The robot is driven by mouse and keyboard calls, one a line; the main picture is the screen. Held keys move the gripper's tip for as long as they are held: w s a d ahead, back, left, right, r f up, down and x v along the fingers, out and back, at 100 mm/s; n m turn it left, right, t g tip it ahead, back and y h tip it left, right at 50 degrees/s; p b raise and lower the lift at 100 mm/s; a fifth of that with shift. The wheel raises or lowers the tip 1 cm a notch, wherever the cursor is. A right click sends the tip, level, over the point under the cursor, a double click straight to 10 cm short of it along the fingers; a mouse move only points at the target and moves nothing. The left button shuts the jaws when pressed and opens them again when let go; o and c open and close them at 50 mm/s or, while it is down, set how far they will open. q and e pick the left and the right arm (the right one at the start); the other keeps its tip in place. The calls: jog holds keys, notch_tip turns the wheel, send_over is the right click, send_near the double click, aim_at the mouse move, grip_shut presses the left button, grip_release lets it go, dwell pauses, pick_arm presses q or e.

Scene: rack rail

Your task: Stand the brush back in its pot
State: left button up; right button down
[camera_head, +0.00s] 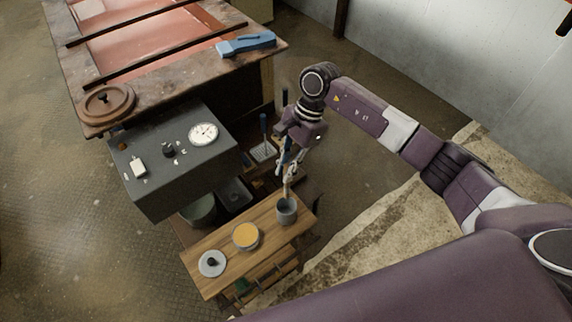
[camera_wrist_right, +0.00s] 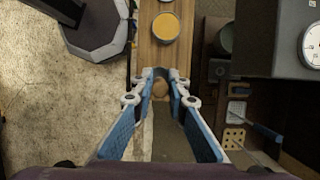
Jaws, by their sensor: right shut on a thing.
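The grey pot (camera_head: 287,214) stands upright on the right end of the narrow wooden shelf (camera_head: 215,277). My right gripper (camera_head: 289,176) points down above the pot and is shut on the brush (camera_head: 287,191). The brush's light brown lower part hangs roughly upright, its end at the pot's mouth. I cannot tell how far it is inside the rim. In the right wrist view the brush is a brown round end (camera_wrist_right: 160,89) between the blue-padded fingers (camera_wrist_right: 160,74). The pot is hidden there. My left gripper is not in view.
On the same shelf are a tin of orange stuff (camera_head: 246,236) and a grey disc with a black knob (camera_head: 211,263). A dark grey box with a dial (camera_head: 172,150) stands left of the arm. A blue tool (camera_head: 246,44) lies on the workbench behind.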

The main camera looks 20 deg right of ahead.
aim_at(286, 197)
jog(key=shift+f+b, duration=0.55)
jog(key=shift+f, duration=1.3)
notch_tip(286, 197, down, 7)
jog(key=b, duration=0.7)
jog(key=shift+r, duration=0.15)
jog(key=c, duration=1.8)
grip_release()
jog(key=v, duration=1.2)
